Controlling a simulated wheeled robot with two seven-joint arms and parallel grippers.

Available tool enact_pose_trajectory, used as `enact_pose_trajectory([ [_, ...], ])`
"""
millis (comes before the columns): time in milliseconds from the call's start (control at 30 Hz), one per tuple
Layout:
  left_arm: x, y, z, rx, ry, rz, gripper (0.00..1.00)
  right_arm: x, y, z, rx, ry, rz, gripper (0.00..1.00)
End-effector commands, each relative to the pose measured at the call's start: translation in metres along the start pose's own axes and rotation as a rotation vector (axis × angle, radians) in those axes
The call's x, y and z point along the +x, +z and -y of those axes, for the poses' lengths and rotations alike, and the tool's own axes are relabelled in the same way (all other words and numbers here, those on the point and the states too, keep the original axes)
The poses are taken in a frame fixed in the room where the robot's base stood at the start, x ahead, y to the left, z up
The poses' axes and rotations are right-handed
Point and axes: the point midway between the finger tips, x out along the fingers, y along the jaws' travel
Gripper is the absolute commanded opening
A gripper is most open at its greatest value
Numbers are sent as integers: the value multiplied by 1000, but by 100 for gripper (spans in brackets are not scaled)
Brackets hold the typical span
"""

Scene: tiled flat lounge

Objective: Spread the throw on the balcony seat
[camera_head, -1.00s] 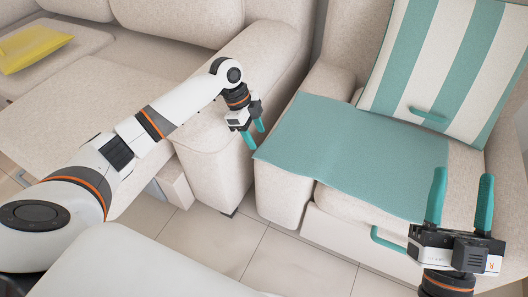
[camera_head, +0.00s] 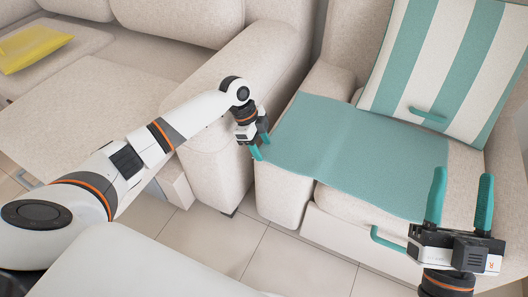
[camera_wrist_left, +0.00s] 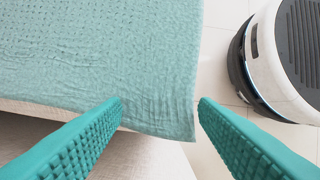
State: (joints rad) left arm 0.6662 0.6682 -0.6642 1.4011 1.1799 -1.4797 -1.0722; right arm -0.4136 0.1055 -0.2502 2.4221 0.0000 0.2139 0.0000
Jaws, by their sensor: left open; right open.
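The teal throw (camera_head: 355,150) lies over the seat and left arm of the pale armchair (camera_head: 345,204), with its left corner hanging over the armrest. My left gripper (camera_head: 259,146) is open at that left corner. In the left wrist view, the corner of the throw (camera_wrist_left: 110,50) shows between the two open fingers (camera_wrist_left: 160,104); they are not closed on it. My right gripper (camera_head: 462,177) is open and empty, in front of the seat near the throw's right end. I cannot tell whether it touches anything.
A teal-and-white striped cushion (camera_head: 445,65) with a teal handle leans on the armchair's back. A teal handle (camera_head: 388,243) is on the seat's front. A pale sofa (camera_head: 85,105) with a yellow cushion (camera_head: 32,46) stands to the left. Tiled floor (camera_head: 300,262) is free in front.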

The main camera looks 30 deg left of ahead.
Motion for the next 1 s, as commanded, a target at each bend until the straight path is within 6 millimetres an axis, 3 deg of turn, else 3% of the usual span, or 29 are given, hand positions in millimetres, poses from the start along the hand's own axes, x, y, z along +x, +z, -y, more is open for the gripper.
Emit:
enact_pose_trajectory([
  [667, 4, -1, 3, -1, -10, -3, 0, 0, 0, 0, 0, 0, 0, 55],
  [1000, 3, -1, 3, -2, -11, -4, 0, 0, 0, 0, 0, 0, 0, 55],
])
